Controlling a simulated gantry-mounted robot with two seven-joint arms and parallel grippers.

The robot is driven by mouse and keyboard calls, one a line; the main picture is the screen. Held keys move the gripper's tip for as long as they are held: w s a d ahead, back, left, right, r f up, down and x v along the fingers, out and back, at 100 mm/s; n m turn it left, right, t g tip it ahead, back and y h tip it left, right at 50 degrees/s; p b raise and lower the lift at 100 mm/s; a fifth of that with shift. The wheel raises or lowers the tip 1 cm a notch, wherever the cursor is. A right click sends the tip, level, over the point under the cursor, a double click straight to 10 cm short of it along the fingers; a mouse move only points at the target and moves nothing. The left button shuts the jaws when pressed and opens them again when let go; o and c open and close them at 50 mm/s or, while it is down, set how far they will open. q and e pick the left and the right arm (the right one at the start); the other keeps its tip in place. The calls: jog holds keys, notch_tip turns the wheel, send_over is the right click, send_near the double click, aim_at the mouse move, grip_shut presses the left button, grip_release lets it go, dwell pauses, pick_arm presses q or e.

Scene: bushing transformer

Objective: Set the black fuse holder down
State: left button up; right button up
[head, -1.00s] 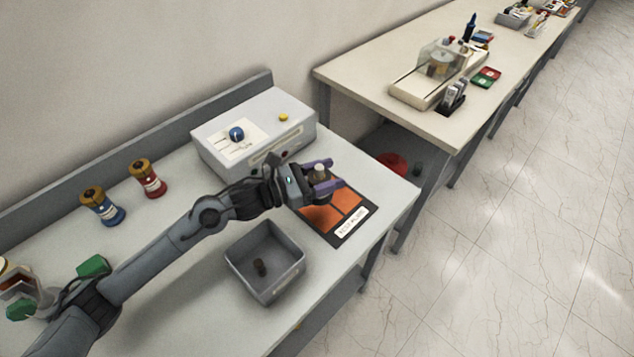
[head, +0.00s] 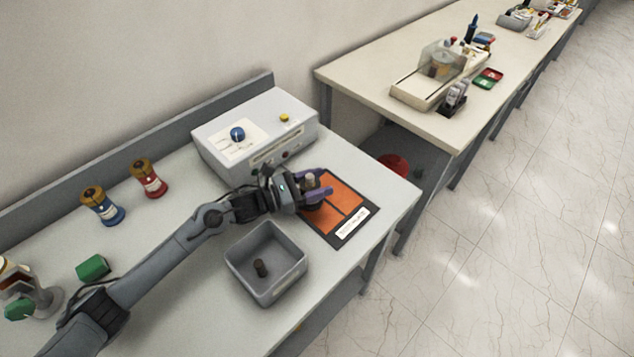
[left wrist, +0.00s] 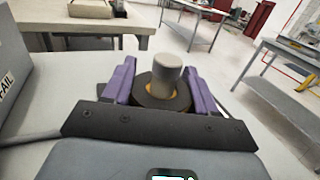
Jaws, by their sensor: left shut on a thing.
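My left gripper (head: 318,190) is over the left part of the black mat with orange panels (head: 343,206). Its purple fingers are shut on the black fuse holder (head: 311,181). In the left wrist view, the holder (left wrist: 152,104) is a dark round body with a pale grey cylinder (left wrist: 168,74) standing up from it, between the two fingers (left wrist: 160,88). The holder is upright. Its underside is hidden, so I cannot tell if it touches the mat. My right gripper is not in view.
A grey tester box (head: 255,130) with a blue knob stands behind the gripper. A grey open bin (head: 266,262) with a small dark piece inside is in front. A red bobbin (head: 150,179) and a blue bobbin (head: 103,206) stand at left. The orange panels right of the gripper are clear.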

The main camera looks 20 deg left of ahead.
pick_arm(q)
jog(key=shift+f+b, duration=0.2)
jog(key=shift+b, duration=0.15)
jog(key=o, duration=1.2)
jog(key=shift+r, duration=0.1)
jog(key=shift+r+p, duration=0.2)
jog(key=shift+p, duration=0.25)
jog(key=shift+s+a+f, duration=0.15)
jog(key=shift+s+a, duration=0.1)
jog(key=shift+a, duration=0.05)
jog(key=v, duration=1)
jog(key=shift+s+a, duration=0.15)
jog(key=shift+s, duration=0.05)
jog(key=shift+s+a, duration=0.25)
jog(key=shift+a, duration=0.05)
